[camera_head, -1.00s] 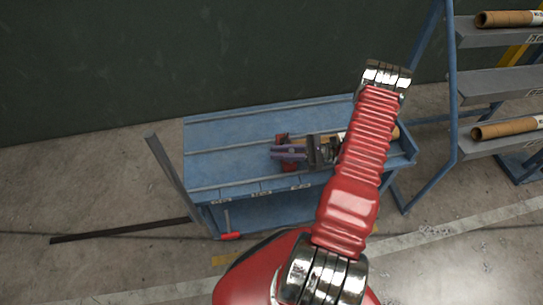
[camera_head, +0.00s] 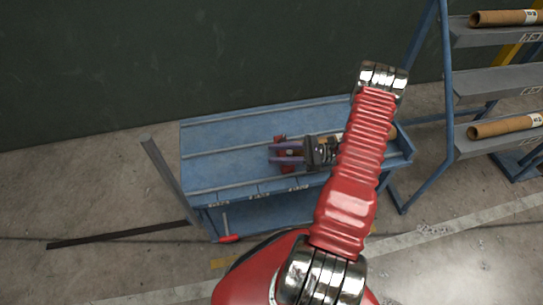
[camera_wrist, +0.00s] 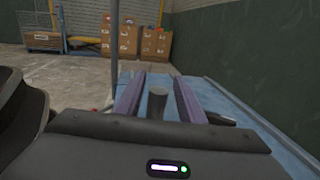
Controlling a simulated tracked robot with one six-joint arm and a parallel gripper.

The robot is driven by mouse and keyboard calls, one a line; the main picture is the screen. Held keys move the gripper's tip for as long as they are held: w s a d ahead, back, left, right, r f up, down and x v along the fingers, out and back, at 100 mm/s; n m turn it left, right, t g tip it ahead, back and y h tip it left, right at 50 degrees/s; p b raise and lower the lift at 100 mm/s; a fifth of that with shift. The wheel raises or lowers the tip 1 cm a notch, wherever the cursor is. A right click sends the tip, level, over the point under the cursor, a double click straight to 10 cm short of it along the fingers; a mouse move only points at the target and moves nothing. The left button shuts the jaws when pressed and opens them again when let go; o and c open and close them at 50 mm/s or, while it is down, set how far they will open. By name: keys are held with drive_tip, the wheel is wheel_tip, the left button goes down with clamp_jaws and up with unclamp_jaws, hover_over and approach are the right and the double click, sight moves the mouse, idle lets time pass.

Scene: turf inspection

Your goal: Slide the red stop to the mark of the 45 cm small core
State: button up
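Narrow gaps show on both sides of the post. A brown core (camera_head: 393,132) lies on the bench, mostly hidden behind my arm. Small labels (camera_head: 262,192) line the bench's front edge, too small to read.
A grey rack (camera_head: 490,85) with more brown cores (camera_head: 503,127) stands to the right. A dark wall (camera_head: 150,60) is close behind the bench. A red-handled tool (camera_head: 229,238) hangs at the bench's front left. Cardboard boxes (camera_wrist: 130,40) show far off in the wrist view.

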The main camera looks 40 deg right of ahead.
drive_tip(key=v, duration=1.3)
drive_tip(key=shift+s+d, duration=0.25)
drive_tip(key=shift+d, duration=0.1)
